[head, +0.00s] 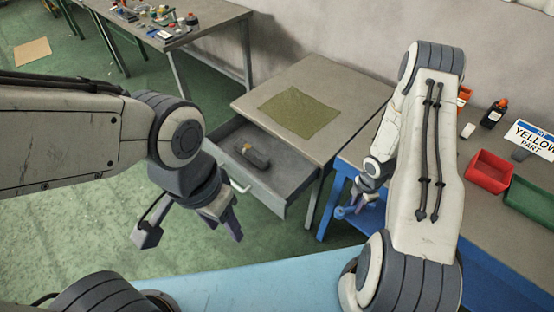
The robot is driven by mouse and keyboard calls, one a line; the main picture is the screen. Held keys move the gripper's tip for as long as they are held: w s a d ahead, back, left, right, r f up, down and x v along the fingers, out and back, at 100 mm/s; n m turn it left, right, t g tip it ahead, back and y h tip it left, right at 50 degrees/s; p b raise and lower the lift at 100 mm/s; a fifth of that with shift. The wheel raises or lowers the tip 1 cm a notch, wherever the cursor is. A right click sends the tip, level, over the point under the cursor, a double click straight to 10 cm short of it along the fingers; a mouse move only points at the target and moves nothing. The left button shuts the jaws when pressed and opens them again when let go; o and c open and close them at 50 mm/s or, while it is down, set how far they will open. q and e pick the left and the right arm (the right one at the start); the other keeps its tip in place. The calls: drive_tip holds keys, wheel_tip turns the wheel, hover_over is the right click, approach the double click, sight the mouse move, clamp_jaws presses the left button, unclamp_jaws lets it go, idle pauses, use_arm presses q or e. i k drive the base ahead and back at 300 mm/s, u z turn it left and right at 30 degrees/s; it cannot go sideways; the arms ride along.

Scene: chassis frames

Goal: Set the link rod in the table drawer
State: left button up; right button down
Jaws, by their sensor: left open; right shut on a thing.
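The table drawer (289,184) is pulled open under the grey table, with its handle facing front left. My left gripper (192,234) is open and empty, in front of the drawer on its left side. My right gripper (358,197) is shut on a small blue-grey piece with a rounded end, apparently the link rod (342,212). It holds it to the right of the drawer, outside it, near the blue bench frame. Much of the rod is hidden by the gripper.
A dark object (254,156) lies inside the drawer. An olive cloth (299,114) lies on the tabletop (348,92).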

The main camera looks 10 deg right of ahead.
sight(286, 181)
drive_tip(key=u, duration=2.65)
drive_tip(key=k, duration=1.2)
drive_tip(key=z, duration=1.5)
drive_tip(key=i, duration=1)
drive_tip(key=z, duration=0.05)
